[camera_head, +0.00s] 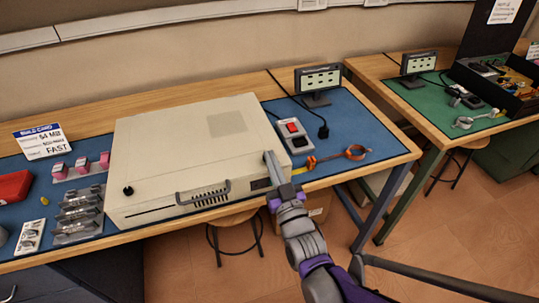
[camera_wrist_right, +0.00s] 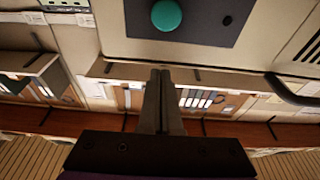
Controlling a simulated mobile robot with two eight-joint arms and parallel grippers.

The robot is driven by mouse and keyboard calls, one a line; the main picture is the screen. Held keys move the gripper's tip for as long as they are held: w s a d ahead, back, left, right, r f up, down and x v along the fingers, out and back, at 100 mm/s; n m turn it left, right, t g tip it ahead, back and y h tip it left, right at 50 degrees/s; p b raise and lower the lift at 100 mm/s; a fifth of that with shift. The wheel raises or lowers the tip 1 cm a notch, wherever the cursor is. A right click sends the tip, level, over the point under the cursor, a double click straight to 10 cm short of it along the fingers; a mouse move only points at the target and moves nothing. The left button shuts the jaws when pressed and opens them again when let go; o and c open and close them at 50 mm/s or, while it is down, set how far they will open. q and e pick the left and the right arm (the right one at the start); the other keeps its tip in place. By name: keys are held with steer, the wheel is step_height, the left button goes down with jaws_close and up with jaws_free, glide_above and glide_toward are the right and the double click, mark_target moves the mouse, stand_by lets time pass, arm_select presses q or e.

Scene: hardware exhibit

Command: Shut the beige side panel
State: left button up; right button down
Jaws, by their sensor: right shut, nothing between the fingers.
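The beige side panel (camera_head: 180,130) is the broad flat top of a beige case lying on the blue mat. A dark handle (camera_head: 204,195) and a black knob (camera_head: 128,190) are at the case's front. I cannot tell how far the panel stands from closed. My right gripper (camera_head: 269,156) is shut and empty at the case's front right corner; whether it touches is unclear. In the right wrist view its fingers (camera_wrist_right: 160,75) are together below a beige face with a teal button (camera_wrist_right: 166,14), and a dark handle (camera_wrist_right: 290,92) is at right. My left gripper is not in view.
Small parts and a sign (camera_head: 43,142) are on the left. A stool (camera_head: 234,222) is below the table. A second table (camera_head: 435,130) stands right.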

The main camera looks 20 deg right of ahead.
steer(key=shift+s+f+b, duration=0.2)
steer(key=shift+f+b, duration=0.1)
steer(key=shift+f, duration=0.35)
steer(key=shift+s+f, duration=0.1)
steer(key=shift+f, duration=0.05)
